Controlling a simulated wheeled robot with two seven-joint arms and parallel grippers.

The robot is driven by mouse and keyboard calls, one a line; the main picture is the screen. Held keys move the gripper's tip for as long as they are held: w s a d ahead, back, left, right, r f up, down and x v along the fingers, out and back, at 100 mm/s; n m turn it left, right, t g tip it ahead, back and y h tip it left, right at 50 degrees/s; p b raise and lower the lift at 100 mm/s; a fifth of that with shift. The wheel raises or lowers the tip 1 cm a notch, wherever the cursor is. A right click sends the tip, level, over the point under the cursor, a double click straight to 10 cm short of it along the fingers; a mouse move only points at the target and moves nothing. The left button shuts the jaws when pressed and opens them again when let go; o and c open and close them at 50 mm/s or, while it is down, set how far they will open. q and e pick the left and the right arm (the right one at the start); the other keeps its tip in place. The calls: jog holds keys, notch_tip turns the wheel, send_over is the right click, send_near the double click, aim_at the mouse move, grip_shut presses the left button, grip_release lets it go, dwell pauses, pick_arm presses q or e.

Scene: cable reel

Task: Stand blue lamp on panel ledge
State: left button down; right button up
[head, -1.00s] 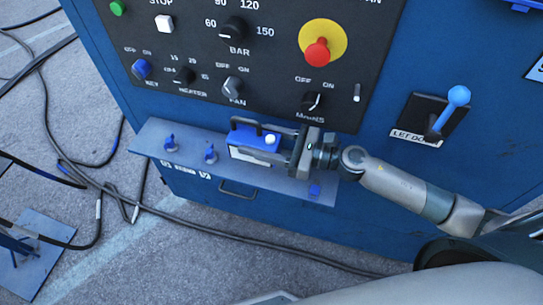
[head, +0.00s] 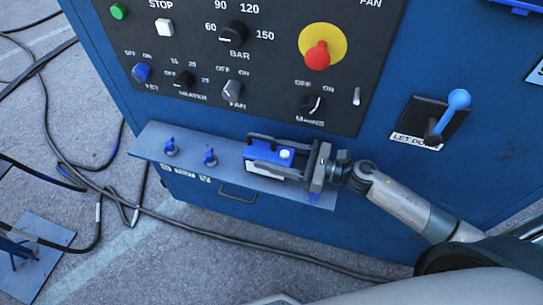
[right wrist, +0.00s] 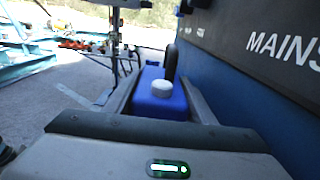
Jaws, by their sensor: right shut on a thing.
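The blue lamp (head: 284,154), a small blue and white box with a white knob on top, is between the fingers of my right gripper (head: 264,152) at the right part of the panel ledge (head: 230,183). The gripper is shut on it from the right. In the right wrist view the lamp (right wrist: 158,98) sits upright between the two fingers (right wrist: 160,92). I cannot tell whether its base touches the ledge. My left gripper is not in view.
The control panel with knobs and a red emergency button (head: 317,55) rises behind. A blue lever (head: 458,100) is at right. Cables (head: 110,190) lie on the floor at left.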

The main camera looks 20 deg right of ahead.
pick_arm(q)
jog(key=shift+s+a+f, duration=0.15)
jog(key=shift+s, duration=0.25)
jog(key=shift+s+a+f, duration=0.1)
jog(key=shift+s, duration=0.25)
pick_arm(e)
jog(key=shift+f, duration=0.7)
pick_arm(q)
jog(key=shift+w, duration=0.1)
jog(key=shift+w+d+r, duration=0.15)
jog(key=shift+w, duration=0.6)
pick_arm(e)
jog(key=shift+f, duration=0.15)
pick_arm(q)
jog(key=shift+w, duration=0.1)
pick_arm(e)
jog(key=o, duration=1.5)
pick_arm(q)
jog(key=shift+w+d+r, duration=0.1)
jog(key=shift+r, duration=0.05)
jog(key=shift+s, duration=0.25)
